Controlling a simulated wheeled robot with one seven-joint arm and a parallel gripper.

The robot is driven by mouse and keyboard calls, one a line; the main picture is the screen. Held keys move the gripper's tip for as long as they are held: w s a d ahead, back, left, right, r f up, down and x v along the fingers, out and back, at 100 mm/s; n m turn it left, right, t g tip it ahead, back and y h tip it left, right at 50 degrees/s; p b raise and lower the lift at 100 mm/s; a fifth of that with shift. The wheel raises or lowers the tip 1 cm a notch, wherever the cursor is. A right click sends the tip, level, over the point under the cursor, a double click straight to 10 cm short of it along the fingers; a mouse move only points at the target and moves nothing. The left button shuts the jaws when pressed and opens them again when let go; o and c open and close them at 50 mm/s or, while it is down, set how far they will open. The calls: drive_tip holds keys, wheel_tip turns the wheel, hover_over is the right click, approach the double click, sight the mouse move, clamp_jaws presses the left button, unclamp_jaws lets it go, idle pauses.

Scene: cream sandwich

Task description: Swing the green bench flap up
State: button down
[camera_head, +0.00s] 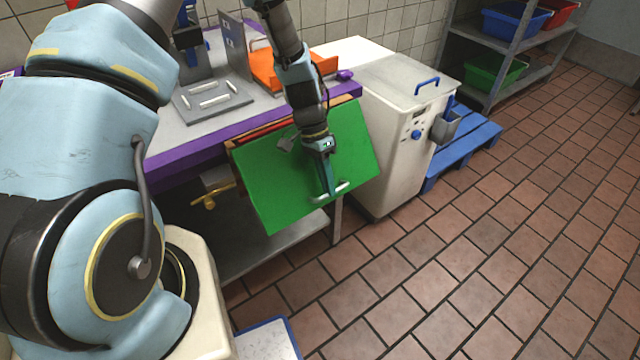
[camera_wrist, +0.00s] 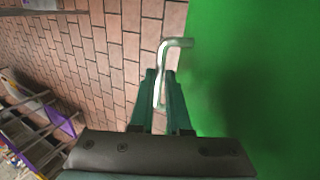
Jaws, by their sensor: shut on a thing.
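The green bench flap (camera_head: 290,185) hangs sloping outward and down from the front edge of the bench in the head view. A pale bar handle (camera_head: 340,189) sits near its lower edge. My gripper (camera_head: 328,192) reaches down over the flap's face to this handle. In the wrist view, the fingertips of my gripper (camera_wrist: 160,85) are closed around the silver handle (camera_wrist: 176,43), and the green flap (camera_wrist: 255,70) fills the right side. A brass-coloured latch or support (camera_head: 208,200) shows beside the flap's left edge.
The purple-edged bench (camera_head: 190,148) carries a grey plate with white bars (camera_head: 212,100) and an orange tray (camera_head: 280,70). A white machine (camera_head: 395,130) stands close to the flap's right. A blue pallet (camera_head: 470,140) lies beyond.

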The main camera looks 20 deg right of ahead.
wheel_tip(320, 180, up, 16)
drive_tip(key=s+g+h+p, duration=0.1)
drive_tip(key=s+g, duration=0.1)
drive_tip(key=g, duration=0.8)
drive_tip(key=shift+d+r+h, duration=0.15)
drive_tip(key=shift+d+h, duration=0.05)
drive_tip(key=shift+h, duration=0.2)
drive_tip(key=c, duration=0.9)
unclamp_jaws()
drive_tip(key=shift+w, duration=0.15)
